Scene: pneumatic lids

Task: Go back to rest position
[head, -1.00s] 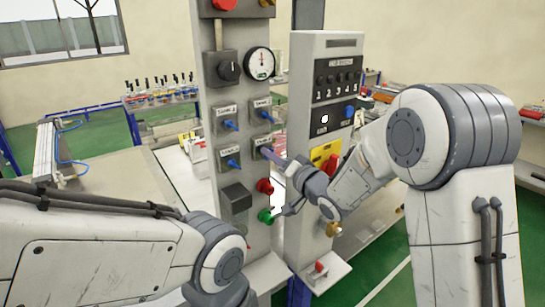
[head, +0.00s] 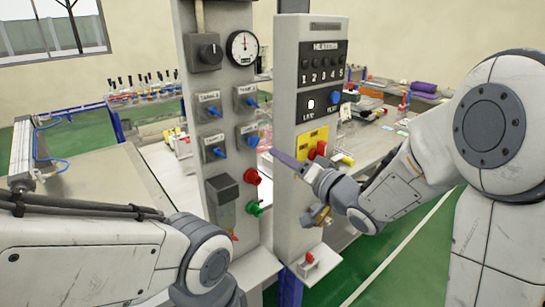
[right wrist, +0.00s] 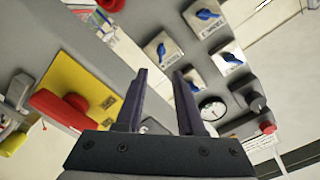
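A tall grey panel (head: 228,90) with a gauge, several blue switches and red and green buttons stands ahead of me. A grey cabinet (head: 285,100) with numbered controls and a yellow plate stands to its right. My right gripper (head: 275,153) is in front of the gap between them, to the right of the lower right blue switch (head: 248,140). In the right wrist view its two dark fingers (right wrist: 161,72) are apart with nothing between them. Several blue switches (right wrist: 205,20) lie beyond the fingers there. My left arm comes in at the lower left; its gripper is out of view.
The cabinet's yellow plate carries a red knob (head: 320,149). A bench (head: 375,150) with assorted parts stands behind my right arm. Green floor (head: 410,245) shows at the lower right.

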